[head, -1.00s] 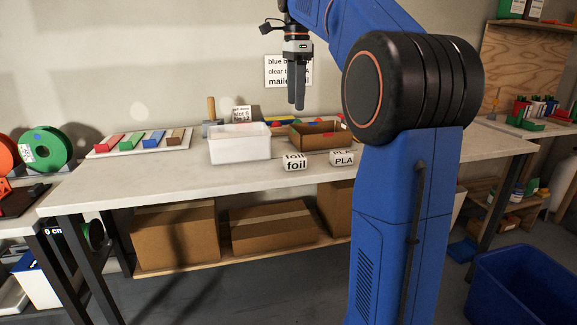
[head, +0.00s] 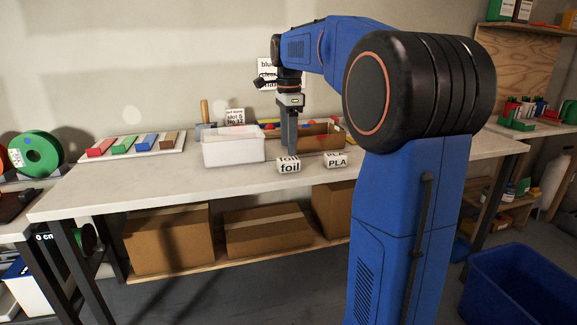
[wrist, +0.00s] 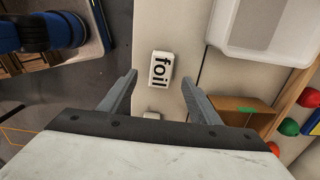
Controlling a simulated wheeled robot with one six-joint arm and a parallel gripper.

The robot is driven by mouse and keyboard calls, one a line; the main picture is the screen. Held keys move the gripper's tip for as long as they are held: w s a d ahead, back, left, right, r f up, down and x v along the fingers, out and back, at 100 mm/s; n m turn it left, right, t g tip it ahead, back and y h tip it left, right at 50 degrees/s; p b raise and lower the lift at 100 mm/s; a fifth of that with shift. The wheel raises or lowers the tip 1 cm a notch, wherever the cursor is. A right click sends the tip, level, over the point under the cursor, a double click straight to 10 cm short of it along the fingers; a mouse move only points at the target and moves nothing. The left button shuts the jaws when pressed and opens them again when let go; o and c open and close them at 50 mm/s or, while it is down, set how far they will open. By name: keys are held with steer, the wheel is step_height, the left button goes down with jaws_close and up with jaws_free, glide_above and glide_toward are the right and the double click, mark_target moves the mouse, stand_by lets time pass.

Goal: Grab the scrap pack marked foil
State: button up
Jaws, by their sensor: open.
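The scrap pack marked foil (head: 289,166) is a small white block with black lettering, near the front edge of the workbench. In the wrist view the foil pack (wrist: 161,69) lies ahead of and between my open fingers, apart from them. My gripper (head: 289,150) points down above the bench, just behind the foil pack in the head view; it is open and empty in the wrist view (wrist: 158,88). A similar white pack marked PLA (head: 336,161) lies to the right of the foil pack.
A tray of coloured blocks (head: 135,145) lies at the left of the workbench (head: 190,178). A blue tub (head: 520,290) is on the floor at right. The bench front-left is clear.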

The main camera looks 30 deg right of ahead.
mark_target(288, 158)
steer(key=shift+w+f, duration=0.1)
steer(key=shift+f, duration=2.25)
steer(key=shift+c, duration=0.6)
steer(key=c, duration=1)
